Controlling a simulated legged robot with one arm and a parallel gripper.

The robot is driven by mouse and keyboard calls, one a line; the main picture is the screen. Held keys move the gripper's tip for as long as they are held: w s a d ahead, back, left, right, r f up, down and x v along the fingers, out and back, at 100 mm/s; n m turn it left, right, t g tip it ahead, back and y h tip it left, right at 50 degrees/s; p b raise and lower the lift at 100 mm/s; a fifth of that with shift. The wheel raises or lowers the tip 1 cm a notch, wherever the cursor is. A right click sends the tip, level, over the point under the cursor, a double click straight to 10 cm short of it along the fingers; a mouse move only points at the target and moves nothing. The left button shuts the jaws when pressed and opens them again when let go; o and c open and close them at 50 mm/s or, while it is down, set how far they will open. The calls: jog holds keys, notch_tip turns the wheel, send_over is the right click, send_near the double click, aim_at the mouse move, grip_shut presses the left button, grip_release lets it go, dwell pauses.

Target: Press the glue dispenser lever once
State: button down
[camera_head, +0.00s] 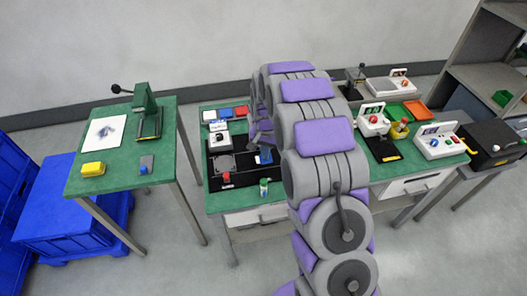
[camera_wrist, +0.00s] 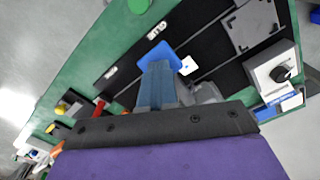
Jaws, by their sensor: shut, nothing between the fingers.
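In the head view the blue pad (camera_head: 265,156) lies beside my arm, which largely hides my gripper. A small green-capped bottle (camera_head: 264,187) stands near the front edge of the bench, and its cap (camera_wrist: 139,5) shows in the wrist view.
A green press with a black-knobbed lever (camera_head: 146,110) stands on the left table. White boxes with knobs (camera_head: 218,139) (camera_head: 437,143) sit on the green bench (camera_head: 285,206). An orange tray (camera_head: 415,109) lies at the right. My arm covers the bench's middle; floor is clear between the tables.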

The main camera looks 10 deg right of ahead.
notch_tip(320, 180, up, 10)
jog(key=p, duration=0.3)
jog(key=shift+s+r+p, duration=0.2)
jog(key=shift+r+p, duration=0.05)
jog(key=shift+p, duration=0.15)
dwell(0.8)
jog(key=shift+s+r, duration=0.1)
jog(key=s+r+n, duration=0.2)
jog(key=s+r, duration=0.5)
jog(key=s, duration=0.3)
jog(key=s+r+n+g, duration=0.1)
jog(key=s+n, duration=0.1)
jog(key=s, duration=1.3)
jog(key=s+r+n+b, duration=0.1)
jog(key=s+r+n, duration=0.1)
jog(key=s, duration=1.4)
jog(key=shift+s+g+b, duration=0.3)
jog(key=shift+g, duration=0.1)
jog(key=shift+r, duration=0.1)
